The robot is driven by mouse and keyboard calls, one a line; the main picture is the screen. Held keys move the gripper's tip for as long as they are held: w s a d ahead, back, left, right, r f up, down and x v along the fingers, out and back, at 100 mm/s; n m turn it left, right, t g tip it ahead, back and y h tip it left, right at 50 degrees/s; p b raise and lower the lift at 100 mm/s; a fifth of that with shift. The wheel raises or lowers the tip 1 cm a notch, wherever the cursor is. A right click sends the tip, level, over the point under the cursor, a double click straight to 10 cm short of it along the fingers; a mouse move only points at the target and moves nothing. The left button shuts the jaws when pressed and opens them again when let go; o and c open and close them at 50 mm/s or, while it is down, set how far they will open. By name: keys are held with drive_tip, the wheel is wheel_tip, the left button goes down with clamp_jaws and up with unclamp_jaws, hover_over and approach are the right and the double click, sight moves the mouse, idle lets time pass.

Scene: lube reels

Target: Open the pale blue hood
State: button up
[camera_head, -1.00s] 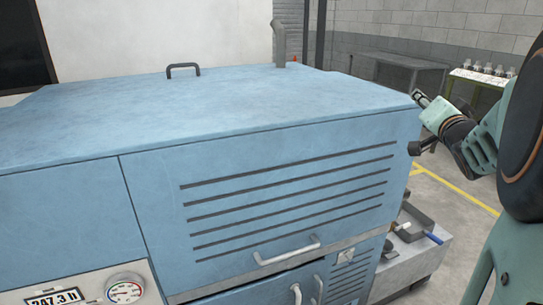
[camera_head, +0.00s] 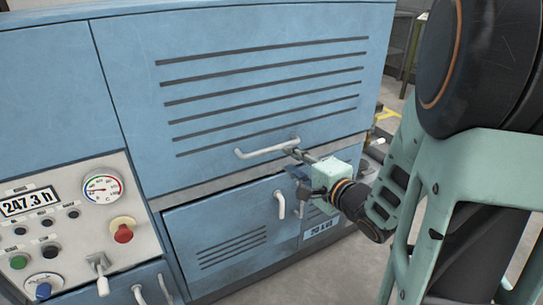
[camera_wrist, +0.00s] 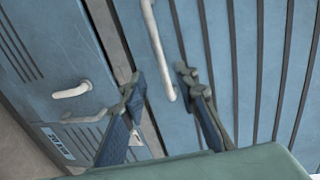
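The pale blue hood (camera_head: 240,65) has several dark slots across its front face and appears closed. Its pale bar handle (camera_head: 262,149) runs along the lower edge of that face. My gripper (camera_head: 292,152) is at the right end of this handle. In the wrist view the handle (camera_wrist: 157,45) comes down between the two spread fingers of my gripper (camera_wrist: 160,88), with a gap visible on each side. The fingers are open and hold nothing. In the head view the fingertips are small and partly merge with the handle end.
Below the hood are lower doors with a pale handle (camera_head: 280,204), which also shows in the wrist view (camera_wrist: 72,90). A control panel (camera_head: 85,215) with a gauge and red button is at the left. My arm fills the right side. Grey floor (camera_head: 300,275) lies in front.

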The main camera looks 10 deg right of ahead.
sight(274, 150)
drive_tip(key=p+x, duration=0.1)
drive_tip(key=x, duration=0.8)
drive_tip(key=shift+w+a+f, duration=0.1)
drive_tip(key=shift+w, duration=0.25)
drive_tip(key=shift+w+a, duration=0.15)
drive_tip(key=shift+w, duration=0.3)
clamp_jaws()
